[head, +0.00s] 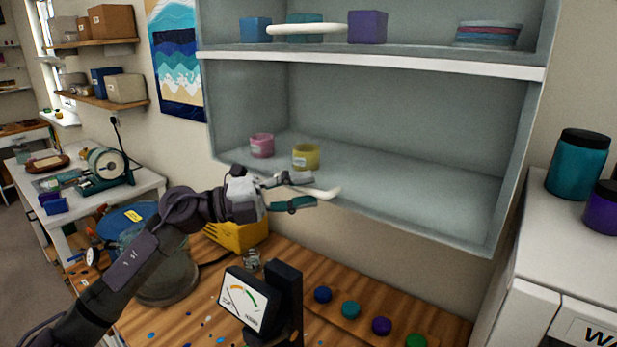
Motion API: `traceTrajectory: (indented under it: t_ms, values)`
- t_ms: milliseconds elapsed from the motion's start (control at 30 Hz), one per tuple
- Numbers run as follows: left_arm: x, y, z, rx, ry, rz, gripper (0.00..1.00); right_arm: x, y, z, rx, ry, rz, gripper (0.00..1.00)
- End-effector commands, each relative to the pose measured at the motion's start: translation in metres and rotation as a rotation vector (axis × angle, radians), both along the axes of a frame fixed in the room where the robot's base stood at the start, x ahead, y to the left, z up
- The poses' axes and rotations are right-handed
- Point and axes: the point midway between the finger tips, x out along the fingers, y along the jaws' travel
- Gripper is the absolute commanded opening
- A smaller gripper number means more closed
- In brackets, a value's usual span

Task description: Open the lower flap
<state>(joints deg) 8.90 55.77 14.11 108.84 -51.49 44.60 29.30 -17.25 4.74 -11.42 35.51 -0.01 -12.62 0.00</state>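The wall cabinet (400,62) has an upper and a lower compartment, and both interiors show. A pale bar handle (326,193) is at the lower front edge of the lower compartment. The lower flap itself cannot be made out; any pane must be clear. My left gripper (314,190) is at this handle. My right gripper is not in view.
A similar handle (306,29) crosses the upper compartment. A pink jar (262,146) and a yellow jar (306,157) stand in the lower one. Below, the wooden bench (200,318) holds a dial gauge (245,300), a yellow box (238,238) and several coloured discs.

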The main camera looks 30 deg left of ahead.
Motion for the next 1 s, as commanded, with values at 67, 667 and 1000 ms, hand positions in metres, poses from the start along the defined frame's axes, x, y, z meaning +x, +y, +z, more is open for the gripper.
traceTrajectory:
  t_ms: [67,667,1000]
  values:
    - [0.0044,-0.0053,0.0034,-0.001,-0.001,-0.001,0.39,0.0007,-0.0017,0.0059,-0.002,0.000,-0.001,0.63]
    - [0.0082,-0.0100,0.0012,0.000,0.000,0.000,0.04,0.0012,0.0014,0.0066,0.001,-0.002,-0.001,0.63]
    - [0.0082,-0.0101,0.0010,0.001,0.001,-0.001,0.00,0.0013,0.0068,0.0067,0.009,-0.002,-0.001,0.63]
